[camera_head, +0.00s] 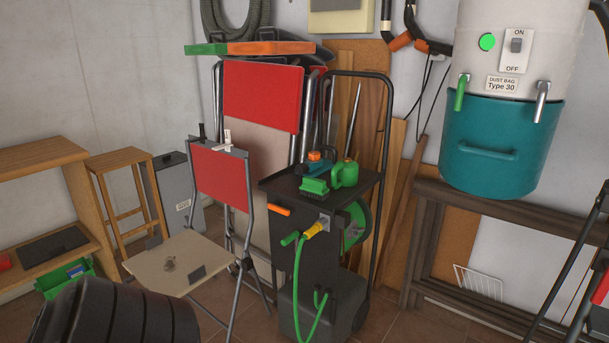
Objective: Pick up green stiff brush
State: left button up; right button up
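The green brush (314,186) lies on the dark top tray (275,183) of a black wheeled cart in the middle of the view. Its dark bristles seem to face down, at the front edge of the tray. A green can (346,174) stands right beside it on the right, and a blue item with an orange cap (316,162) is just behind it. Neither of my grippers is in view.
The black cart (278,240) has a green hose (298,285) on its front. A folding chair (170,262) stands left of it, with a black ribbed object (115,315) at the bottom left. A teal-and-white dust collector (505,140) hangs at right.

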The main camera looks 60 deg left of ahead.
aim_at(311, 187)
jog(key=u, duration=1.1)
jog(key=i, duration=1.15)
jog(key=u, duration=1.3)
